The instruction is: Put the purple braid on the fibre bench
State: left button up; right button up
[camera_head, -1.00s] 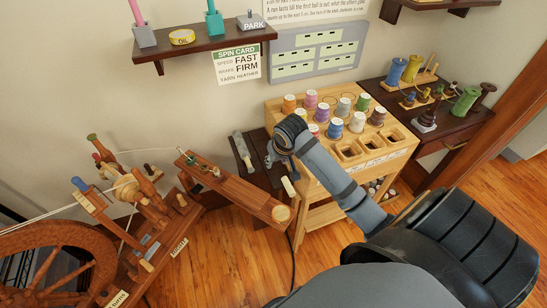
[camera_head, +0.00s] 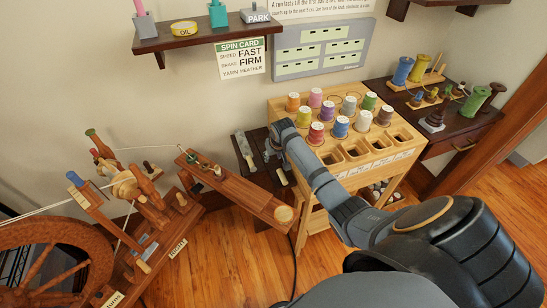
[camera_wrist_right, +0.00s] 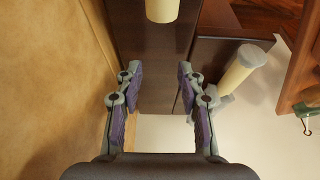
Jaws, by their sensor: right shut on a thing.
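My right gripper (camera_head: 270,152) is over the dark bench (camera_head: 262,178), between the wooden rack and the plank with a round end. In the right wrist view my right gripper (camera_wrist_right: 158,75) has its two fingers apart, with purple-grey on both. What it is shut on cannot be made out. A grey piece with a cream handle (camera_head: 244,150) lies on the dark bench left of the gripper; it also shows in the right wrist view (camera_wrist_right: 240,70). Another cream handle (camera_head: 281,178) shows just below the gripper. I cannot pick out the purple braid. My left gripper is not in view.
The wooden rack (camera_head: 308,160) with several coloured spools stands close right of the gripper. A plank with a round end (camera_head: 240,190) and a spinning wheel (camera_head: 60,255) stand left. A wall shelf (camera_head: 200,38) hangs above. Wooden floor (camera_head: 235,260) is clear in front.

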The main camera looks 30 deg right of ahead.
aim_at(278, 164)
jog(key=shift+f, duration=0.1)
jog(key=o, duration=1.2)
jog(key=shift+c, duration=0.2)
jog(key=p+v, duration=0.2)
jog(key=v, duration=1)
jog(key=shift+p, duration=0.35)
jog(key=shift+s, duration=0.1)
